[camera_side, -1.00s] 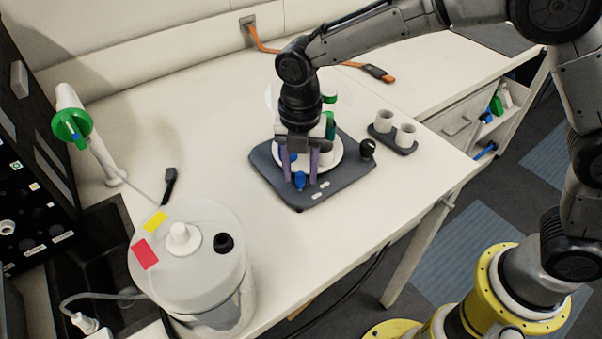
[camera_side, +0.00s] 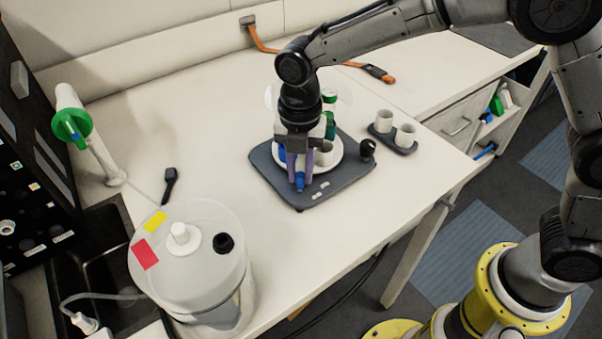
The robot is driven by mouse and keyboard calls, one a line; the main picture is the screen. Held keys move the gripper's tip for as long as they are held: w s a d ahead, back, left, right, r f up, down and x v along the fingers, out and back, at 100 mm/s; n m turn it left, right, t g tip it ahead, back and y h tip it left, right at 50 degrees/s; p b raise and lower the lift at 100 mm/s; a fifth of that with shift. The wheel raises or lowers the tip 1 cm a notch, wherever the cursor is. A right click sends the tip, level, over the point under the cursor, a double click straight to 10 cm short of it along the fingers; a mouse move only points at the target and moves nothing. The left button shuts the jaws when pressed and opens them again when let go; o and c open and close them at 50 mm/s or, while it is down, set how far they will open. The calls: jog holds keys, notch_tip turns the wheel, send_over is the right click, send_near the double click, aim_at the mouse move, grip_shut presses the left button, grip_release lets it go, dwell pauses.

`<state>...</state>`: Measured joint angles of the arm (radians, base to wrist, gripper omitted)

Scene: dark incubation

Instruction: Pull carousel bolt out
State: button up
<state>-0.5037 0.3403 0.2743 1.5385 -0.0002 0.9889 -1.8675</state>
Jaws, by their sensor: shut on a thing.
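The carousel is a round white plate (camera_side: 337,158) on a dark grey base (camera_side: 340,183) on the bench. A small blue bolt (camera_side: 300,181) stands at the front of the base. My gripper (camera_side: 299,179) points down over the front of the carousel. Its purple fingers are shut on the blue bolt, one on each side. I cannot tell whether the bolt is still seated in the base. Green-capped (camera_side: 329,97) and blue pieces (camera_side: 282,153) on the carousel are partly hidden behind my gripper.
A black knob (camera_side: 367,148) sits at the base's right corner. A grey holder with two white cups (camera_side: 404,136) stands to the right. A large clear-lidded container (camera_side: 190,255) stands front left. An orange cable (camera_side: 345,64) lies behind.

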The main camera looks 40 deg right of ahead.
aim_at(300, 173)
jog(key=shift+s+a, duration=0.6)
jog(key=shift+a, duration=0.05)
jog(key=o, duration=0.7)
jog(key=shift+w+d, duration=0.65)
jog(key=shift+d, duration=0.05)
jog(key=shift+r, duration=2.25)
